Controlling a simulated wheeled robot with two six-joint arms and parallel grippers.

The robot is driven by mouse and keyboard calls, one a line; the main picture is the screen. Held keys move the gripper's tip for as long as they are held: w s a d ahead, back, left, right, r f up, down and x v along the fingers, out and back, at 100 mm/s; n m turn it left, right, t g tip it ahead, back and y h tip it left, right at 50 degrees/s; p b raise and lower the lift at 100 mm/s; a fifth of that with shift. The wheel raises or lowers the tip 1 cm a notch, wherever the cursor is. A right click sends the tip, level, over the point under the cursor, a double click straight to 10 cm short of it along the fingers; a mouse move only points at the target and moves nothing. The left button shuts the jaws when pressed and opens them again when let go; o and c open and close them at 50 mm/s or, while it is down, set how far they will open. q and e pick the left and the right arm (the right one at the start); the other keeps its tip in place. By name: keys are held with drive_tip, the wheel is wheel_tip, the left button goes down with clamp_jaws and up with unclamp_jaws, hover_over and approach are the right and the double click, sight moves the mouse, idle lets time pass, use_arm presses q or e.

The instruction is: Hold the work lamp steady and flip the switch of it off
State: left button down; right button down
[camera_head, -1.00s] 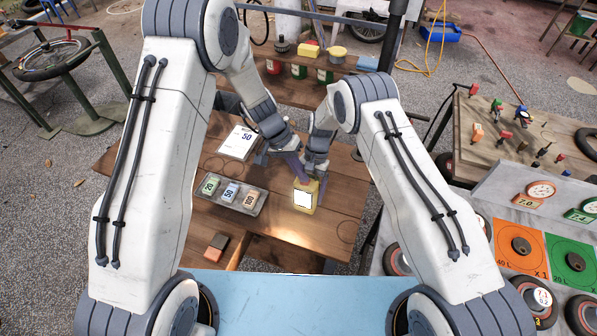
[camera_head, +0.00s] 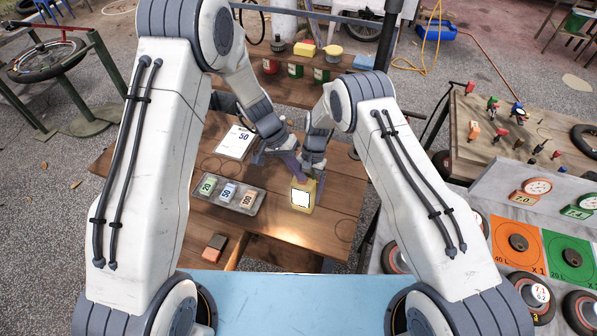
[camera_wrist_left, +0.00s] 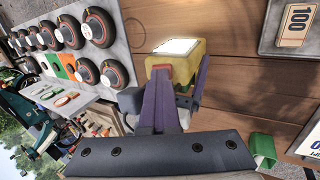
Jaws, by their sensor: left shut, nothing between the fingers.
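The work lamp (camera_head: 301,198) is a small yellow block with a bright white panel, standing on the wooden table. It also shows in the left wrist view (camera_wrist_left: 186,62), with a red part at its near end. My left gripper (camera_head: 294,168) is shut and empty. Its purple fingers (camera_wrist_left: 160,80) point at the lamp's red end, at or very near it; contact cannot be told. My right gripper (camera_head: 311,172) is at the lamp's back end, close beside the left one. Its fingers are mostly hidden, so its grip on the lamp cannot be told.
A grey tray (camera_head: 211,198) with several numbered cards lies left of the lamp on the table (camera_head: 330,216). A white card marked 50 (camera_head: 236,142) lies behind it. A grey board with weights and gauges (camera_head: 478,184) is at right. Bare table lies right of the lamp.

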use_arm(q)
drive_tip(key=shift+s+d+f, duration=0.25)
drive_tip(key=shift+s+f, duration=0.2)
drive_tip(key=shift+w+a+f, duration=0.25)
drive_tip(key=shift+a+f, duration=0.05)
drive_tip(key=shift+a, duration=0.45)
drive_tip(key=v, duration=1.5)
drive_tip(key=shift+w+d+r, duration=0.2)
drive_tip(key=shift+w+d, duration=0.1)
drive_tip(key=shift+w+a+f+h, duration=0.15)
drive_tip(key=shift+w+a+h, duration=0.05)
drive_tip(key=shift+a+h, duration=0.35)
